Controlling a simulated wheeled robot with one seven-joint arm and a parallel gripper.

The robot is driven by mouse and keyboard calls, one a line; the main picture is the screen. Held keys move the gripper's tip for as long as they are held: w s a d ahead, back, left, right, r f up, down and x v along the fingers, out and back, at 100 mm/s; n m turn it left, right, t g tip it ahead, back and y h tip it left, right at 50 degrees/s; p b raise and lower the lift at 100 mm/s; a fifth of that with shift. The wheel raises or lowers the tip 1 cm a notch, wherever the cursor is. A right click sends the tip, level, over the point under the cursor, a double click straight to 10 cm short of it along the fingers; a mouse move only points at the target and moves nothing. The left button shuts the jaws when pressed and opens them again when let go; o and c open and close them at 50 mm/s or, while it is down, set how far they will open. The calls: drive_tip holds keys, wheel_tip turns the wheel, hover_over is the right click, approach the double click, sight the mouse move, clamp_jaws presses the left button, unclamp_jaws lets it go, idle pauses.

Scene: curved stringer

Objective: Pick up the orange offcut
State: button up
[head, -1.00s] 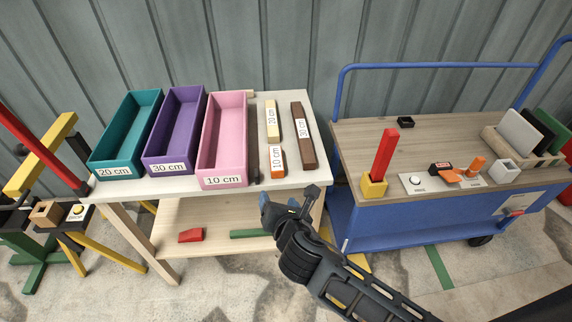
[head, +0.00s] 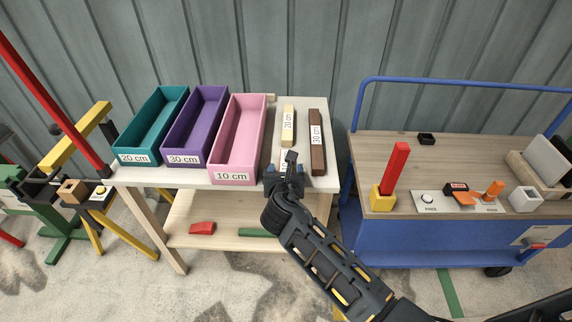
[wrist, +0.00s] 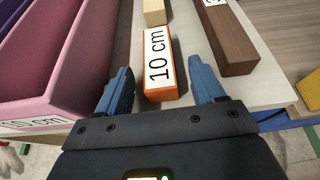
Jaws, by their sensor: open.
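The orange offcut is a short block with a white "10 cm" label (wrist: 159,60); its bare orange near end (wrist: 161,97) faces me in the wrist view. It lies on the pale bench top, lined up between my open fingers with a gap on each side. I cannot tell whether the fingertips are down at its height. In the head view my gripper (head: 284,172) is over the bench's front edge and hides most of the offcut.
A pale "20 cm" block (head: 288,125) lies behind the offcut and a brown "30 cm" block (head: 317,145) to its right. The pink bin (head: 234,176) stands to the left, beside purple (head: 187,152) and teal (head: 140,150) bins. A blue cart (head: 440,240) stands at right.

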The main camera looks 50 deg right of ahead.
drive_tip(key=shift+x, duration=0.85)
drive_tip(key=c, duration=1.1)
